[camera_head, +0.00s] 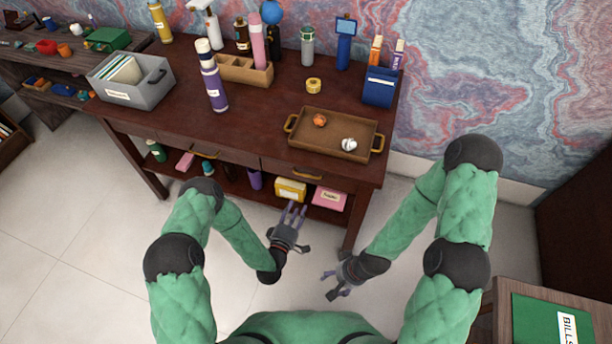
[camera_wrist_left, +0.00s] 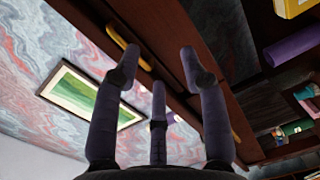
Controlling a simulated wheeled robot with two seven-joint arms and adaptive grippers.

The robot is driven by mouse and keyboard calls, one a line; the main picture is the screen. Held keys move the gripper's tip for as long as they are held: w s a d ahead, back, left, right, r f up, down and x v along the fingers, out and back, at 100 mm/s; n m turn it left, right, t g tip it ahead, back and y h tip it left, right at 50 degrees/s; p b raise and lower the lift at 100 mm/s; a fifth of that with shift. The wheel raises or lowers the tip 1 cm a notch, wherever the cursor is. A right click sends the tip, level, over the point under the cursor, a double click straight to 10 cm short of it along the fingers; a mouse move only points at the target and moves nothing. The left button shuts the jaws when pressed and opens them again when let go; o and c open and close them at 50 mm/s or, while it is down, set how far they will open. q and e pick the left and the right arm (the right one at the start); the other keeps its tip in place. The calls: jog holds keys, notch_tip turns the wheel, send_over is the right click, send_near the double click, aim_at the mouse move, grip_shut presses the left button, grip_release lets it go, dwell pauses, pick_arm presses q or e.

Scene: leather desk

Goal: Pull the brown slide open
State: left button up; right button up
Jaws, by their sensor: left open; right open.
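The dark brown desk (camera_head: 260,130) has two brown drawers under its top, and these are the only sliding parts I can make out. The left drawer has a brass handle (camera_head: 205,155); the right drawer has another brass handle (camera_head: 305,177). My left gripper (camera_head: 293,211) is open and empty, in front of the lower shelf and below the right drawer, apart from both handles. In the left wrist view, its spread fingers (camera_wrist_left: 160,75) point toward the brown front, with one yellow handle (camera_wrist_left: 122,36) beyond them. My right gripper (camera_head: 332,285) is open and empty, low over the floor.
A brown tray (camera_head: 296,150) with two small balls sits on the desk above the right drawer. A grey bin (camera_head: 145,92) and several bottles stand on top. A yellow box (camera_head: 290,190) and pink box (camera_head: 329,199) lie on the lower shelf. Floor at left is clear.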

aim_at(307, 176)
pick_arm(q)
jog(key=w+d+r+t, duration=0.1)
jog(key=w+r, duration=0.1)
jog(key=w, duration=0.1)
jog(key=w+d+r+n, duration=0.1)
jog(key=w, duration=0.2)
jog(key=w+d+r+n+t+b, duration=0.1)
jog(key=w+r, duration=0.1)
jog(key=w, duration=0.1)
jog(key=shift+w+d+r+t, duration=0.1)
jog(key=shift+d+r+t, duration=0.15)
jog(key=shift+r+t, duration=0.1)
grip_shut()
